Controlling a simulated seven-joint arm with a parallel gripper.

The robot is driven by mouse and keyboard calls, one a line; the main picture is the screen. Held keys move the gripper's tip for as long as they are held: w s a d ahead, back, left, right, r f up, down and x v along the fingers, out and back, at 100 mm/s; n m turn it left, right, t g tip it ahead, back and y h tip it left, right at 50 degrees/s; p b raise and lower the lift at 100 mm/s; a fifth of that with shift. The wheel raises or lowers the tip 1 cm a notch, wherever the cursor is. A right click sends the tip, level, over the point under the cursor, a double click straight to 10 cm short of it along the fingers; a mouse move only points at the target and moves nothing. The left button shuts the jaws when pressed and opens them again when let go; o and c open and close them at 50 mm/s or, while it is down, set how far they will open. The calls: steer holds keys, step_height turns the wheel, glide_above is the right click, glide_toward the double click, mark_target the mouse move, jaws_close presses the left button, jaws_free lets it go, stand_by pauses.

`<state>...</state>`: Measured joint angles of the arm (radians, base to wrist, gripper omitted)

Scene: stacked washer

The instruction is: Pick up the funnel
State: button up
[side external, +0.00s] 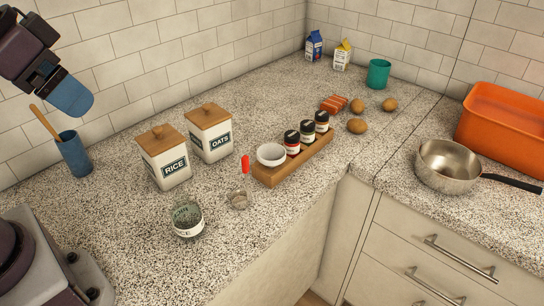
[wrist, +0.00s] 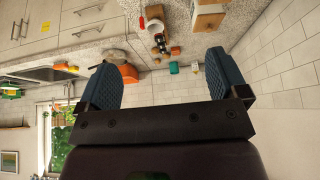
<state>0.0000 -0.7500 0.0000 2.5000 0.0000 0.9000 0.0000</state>
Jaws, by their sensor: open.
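I cannot clearly make out a funnel. A white, round, hollow piece (side external: 271,154) sits at the left end of the wooden spice rack (side external: 291,165); whether it is a funnel or a bowl I cannot tell. It also seems to show small in the wrist view (wrist: 155,26). My gripper (side external: 70,96) is high at the upper left of the side view, above the blue cup and far from the rack. In the wrist view its two blue fingers (wrist: 160,75) are wide apart with nothing between them.
A glass jar (side external: 187,219) and a red-handled scoop (side external: 240,198) stand before the rack. RICE (side external: 166,165) and OATS (side external: 210,140) canisters and a blue cup (side external: 75,154) with a wooden utensil are left. A pan (side external: 447,166) and orange tub (side external: 505,125) are right.

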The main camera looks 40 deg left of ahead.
steer(key=shift+c, duration=0.6)
